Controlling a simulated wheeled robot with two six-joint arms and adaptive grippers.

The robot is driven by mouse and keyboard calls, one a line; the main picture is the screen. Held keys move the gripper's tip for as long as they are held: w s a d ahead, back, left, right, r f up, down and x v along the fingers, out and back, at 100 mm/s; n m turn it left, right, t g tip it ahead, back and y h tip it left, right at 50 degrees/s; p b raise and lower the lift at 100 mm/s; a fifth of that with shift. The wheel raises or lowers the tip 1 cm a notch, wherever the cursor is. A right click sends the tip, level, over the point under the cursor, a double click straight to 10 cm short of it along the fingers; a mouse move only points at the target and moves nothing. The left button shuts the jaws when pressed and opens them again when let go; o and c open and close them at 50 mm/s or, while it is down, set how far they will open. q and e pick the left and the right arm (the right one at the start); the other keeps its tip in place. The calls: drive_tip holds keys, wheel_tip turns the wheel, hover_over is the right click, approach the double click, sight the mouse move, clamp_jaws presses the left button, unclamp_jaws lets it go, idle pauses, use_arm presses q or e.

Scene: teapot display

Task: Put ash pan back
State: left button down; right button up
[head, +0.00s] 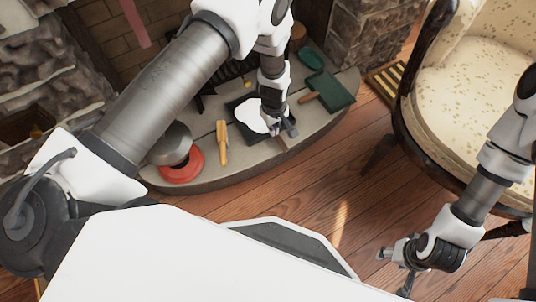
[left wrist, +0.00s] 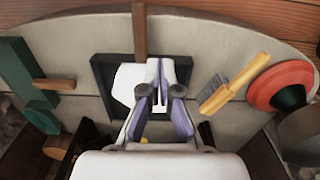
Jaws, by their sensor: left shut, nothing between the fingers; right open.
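The ash pan, a dark square pan with a wooden handle, lies on the stone hearth in the head view (head: 237,131) and holds a white patch that looks like ash. In the left wrist view its dark rim (left wrist: 98,75) shows, with the handle pointing away towards the hearth's curved edge. My left gripper (head: 289,128) is shut and empty, over the pan close to the handle's base; it also shows in the left wrist view (left wrist: 160,70). I cannot tell whether it touches the pan. My right gripper (head: 396,268) is open and empty above the wooden floor.
A wooden-handled brush (head: 222,142) and a red round object (head: 182,168) lie left of the pan. A green dustpan (head: 330,90) lies right. The stone hearth (head: 235,172) has a curved front edge. A cream armchair (head: 465,85) stands at the right.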

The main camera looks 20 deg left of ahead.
sight(268, 142)
use_arm(q)
wheel_tip(268, 142, down, 13)
drive_tip(key=b, duration=0.6)
drive_tip(key=shift+f+b, duration=0.15)
drive_tip(key=shift+b, duration=0.25)
drive_tip(key=shift+w+a+r+b, duration=0.2)
drive_tip(key=shift+w+a+b, duration=0.3)
drive_tip(key=shift+w+a, duration=0.55)
drive_tip(key=shift+a, duration=0.35)
drive_tip(key=shift+w+a+r, duration=0.1)
drive_tip(key=shift+r, duration=0.1)
use_arm(e)
wheel_tip(268, 142, down, 10)
drive_tip(key=shift+w, duration=0.15)
